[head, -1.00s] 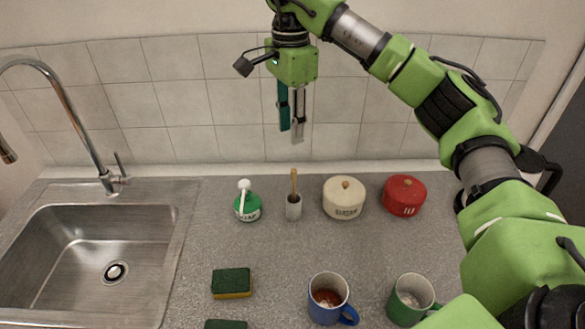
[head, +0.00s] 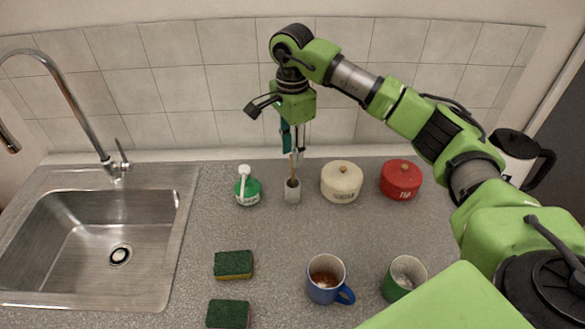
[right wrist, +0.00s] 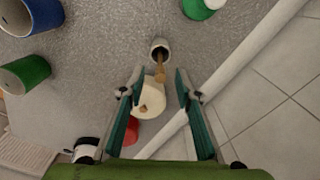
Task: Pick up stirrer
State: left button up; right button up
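The stirrer (head: 293,172) is a thin wooden stick standing nearly upright in a small pale grey holder (head: 292,194) near the back of the counter. My right gripper (head: 294,150) points down at the stirrer's upper end. In the right wrist view the stirrer (right wrist: 160,72) shows between the two spread fingers of the right gripper (right wrist: 159,79), with a gap on each side. The stirrer's lower end is hidden inside the holder. My left gripper is not in view.
A green soap bottle (head: 248,190) stands left of the holder; a cream sugar pot (head: 342,184) and red pot (head: 401,182) stand to the right. Sponges (head: 233,262), a blue mug (head: 322,290) and a green mug (head: 400,288) are in front. The tiled wall (head: 220,100) is behind.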

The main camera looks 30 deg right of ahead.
aim_at(293, 178)
jog(key=shift+d+f, duration=0.1)
jog(key=shift+f, duration=1.15)
jog(key=c, duration=0.8)
jog(key=shift+r, duration=0.1)
